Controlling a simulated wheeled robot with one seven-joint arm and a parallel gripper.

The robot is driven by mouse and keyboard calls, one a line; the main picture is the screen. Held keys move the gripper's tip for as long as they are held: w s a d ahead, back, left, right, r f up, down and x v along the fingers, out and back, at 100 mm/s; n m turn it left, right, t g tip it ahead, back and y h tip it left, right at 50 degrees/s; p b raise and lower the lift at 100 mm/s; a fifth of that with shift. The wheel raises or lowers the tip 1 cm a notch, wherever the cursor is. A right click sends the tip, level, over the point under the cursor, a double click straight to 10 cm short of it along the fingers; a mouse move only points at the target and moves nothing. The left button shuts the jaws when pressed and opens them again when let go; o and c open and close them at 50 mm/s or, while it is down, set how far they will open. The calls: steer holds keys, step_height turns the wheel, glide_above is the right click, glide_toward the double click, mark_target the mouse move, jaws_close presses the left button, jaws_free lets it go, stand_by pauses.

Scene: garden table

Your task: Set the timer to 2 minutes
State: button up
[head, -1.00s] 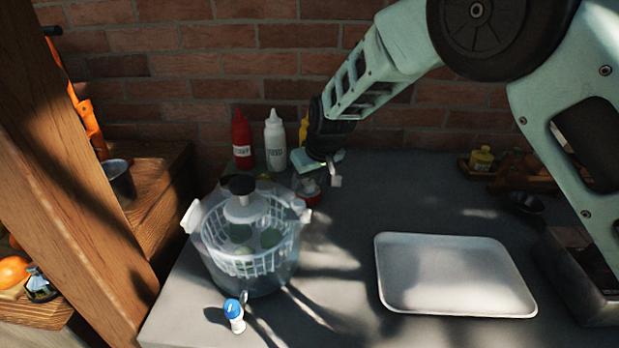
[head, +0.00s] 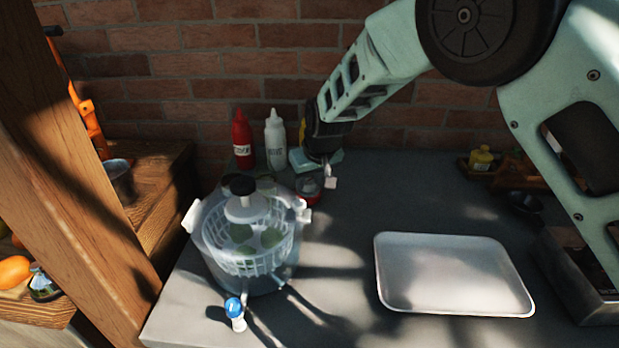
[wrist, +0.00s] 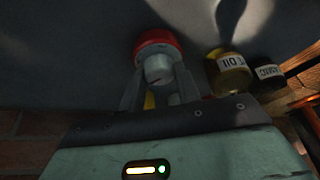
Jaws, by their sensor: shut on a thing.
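The timer (head: 312,197), a small round thing with a red body and a light grey knob, sits at the back of the grey table, right of a clear pot. In the wrist view its red body (wrist: 153,37) and grey knob (wrist: 158,69) show at upper centre. My gripper (head: 322,178) reaches to it from above right. In the wrist view my gripper (wrist: 160,82) has one finger on each side of the knob and is shut on it. The timer's markings and setting cannot be read in either view.
The clear pot (head: 248,283) holds a white basket with green items. Red (head: 242,145) and white (head: 275,145) bottles stand behind. A white tray (head: 455,305) lies at right front. The table between pot and tray is clear.

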steer(key=o, duration=1)
steer(key=shift+c, duration=0.2)
steer(key=b+v, duration=0.2)
steer(key=v, duration=1.5)
steer(key=shift+r, duration=0.2)
steer(key=shift+s, duration=0.15)
